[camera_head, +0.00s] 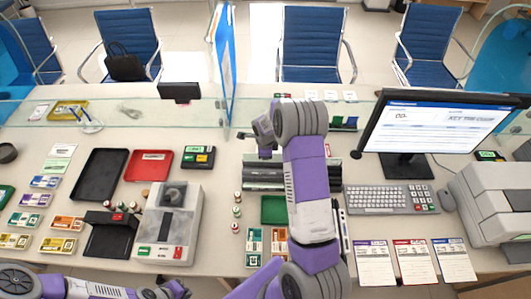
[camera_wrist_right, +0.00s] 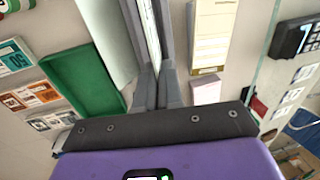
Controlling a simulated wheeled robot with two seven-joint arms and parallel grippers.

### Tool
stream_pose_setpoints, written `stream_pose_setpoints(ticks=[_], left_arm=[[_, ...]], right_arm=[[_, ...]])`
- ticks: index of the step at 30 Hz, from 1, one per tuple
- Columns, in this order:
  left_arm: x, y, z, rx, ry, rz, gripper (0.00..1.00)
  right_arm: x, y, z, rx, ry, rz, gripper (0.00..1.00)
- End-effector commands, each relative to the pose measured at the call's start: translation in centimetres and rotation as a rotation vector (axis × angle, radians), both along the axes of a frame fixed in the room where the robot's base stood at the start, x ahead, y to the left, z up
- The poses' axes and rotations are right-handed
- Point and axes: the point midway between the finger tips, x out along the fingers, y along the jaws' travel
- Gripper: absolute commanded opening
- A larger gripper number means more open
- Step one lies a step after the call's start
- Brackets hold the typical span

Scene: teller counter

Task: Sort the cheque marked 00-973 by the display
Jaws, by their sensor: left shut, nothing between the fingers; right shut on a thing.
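The display (camera_head: 440,125) stands at the right in the head view. It shows a form and a box that seems to read "KEY THE CODE". My right arm reaches over the counter's middle. In the right wrist view my right gripper (camera_wrist_right: 150,70) is shut on a thin pale sheet (camera_wrist_right: 149,28), seen nearly edge-on. I cannot read any mark on it, so whether it is cheque 00-973 is unclear. My left gripper (camera_head: 172,291) is shut and empty at the lower edge, left of centre. Purple, red and blue headed slips (camera_head: 375,262) (camera_head: 415,262) (camera_head: 455,262) lie at the front right.
A keyboard (camera_head: 378,199) and mouse (camera_head: 446,200) lie before the display. A grey machine (camera_head: 167,225), a black tray (camera_head: 98,175) and a red tray (camera_head: 148,166) are at left. A glass screen (camera_head: 345,112) runs along the back. A green tray (camera_wrist_right: 85,78) is beside the right gripper.

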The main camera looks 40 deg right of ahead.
Motion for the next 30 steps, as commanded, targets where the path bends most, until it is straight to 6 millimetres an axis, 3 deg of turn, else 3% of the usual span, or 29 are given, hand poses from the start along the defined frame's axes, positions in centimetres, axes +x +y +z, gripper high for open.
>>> stream_pose_setpoints(ticks=[30], left_arm=[[0.0,0.0,-4.4,0.0,0.0,0.0,0.0]], right_arm=[[0.0,0.0,-5.3,0.0,0.0,0.001,0.0]])
